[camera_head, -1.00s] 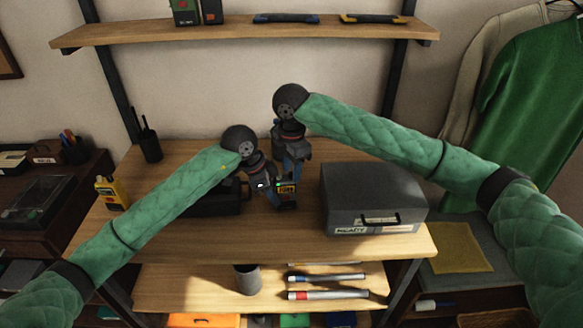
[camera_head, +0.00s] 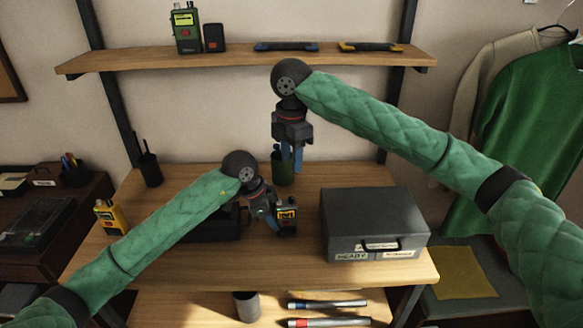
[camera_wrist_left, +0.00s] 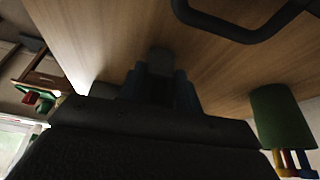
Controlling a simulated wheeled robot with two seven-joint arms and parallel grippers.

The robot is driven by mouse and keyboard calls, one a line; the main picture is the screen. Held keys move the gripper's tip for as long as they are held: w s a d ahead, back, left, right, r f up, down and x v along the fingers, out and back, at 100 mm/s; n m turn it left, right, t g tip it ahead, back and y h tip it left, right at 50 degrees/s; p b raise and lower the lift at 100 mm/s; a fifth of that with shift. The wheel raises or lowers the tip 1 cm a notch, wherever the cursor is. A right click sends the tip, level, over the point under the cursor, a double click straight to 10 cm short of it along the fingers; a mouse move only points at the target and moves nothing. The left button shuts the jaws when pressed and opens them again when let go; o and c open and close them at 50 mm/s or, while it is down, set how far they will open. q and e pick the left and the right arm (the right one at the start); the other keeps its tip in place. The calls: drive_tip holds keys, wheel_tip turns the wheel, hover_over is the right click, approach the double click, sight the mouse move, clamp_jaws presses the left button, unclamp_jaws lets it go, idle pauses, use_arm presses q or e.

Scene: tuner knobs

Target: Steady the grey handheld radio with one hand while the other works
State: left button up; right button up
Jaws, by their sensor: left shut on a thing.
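The grey handheld radio (camera_head: 288,217) with a small lit yellowish display stands at the middle of the wooden table. My left gripper (camera_head: 271,212) is shut on it from its left side. In the left wrist view a grey end of what looks like the radio (camera_wrist_left: 160,62) shows between the bluish fingers (camera_wrist_left: 158,88); the rest is hidden. My right gripper (camera_head: 291,165) hangs above and behind the radio, apart from it, fingers pointing down. The gap between its fingers is unclear.
A green cup (camera_head: 279,178) stands behind the right fingers; its pens show in the left wrist view (camera_wrist_left: 282,115). A grey case (camera_head: 373,222) is at right, a yellow handheld (camera_head: 111,217) at left. The shelf (camera_head: 240,58) holds a green radio (camera_head: 186,30).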

idle(0.4)
use_arm(q)
drive_tip(key=o, duration=1.3)
drive_tip(key=shift+c, duration=0.2)
drive_tip(key=shift+r, duration=0.1)
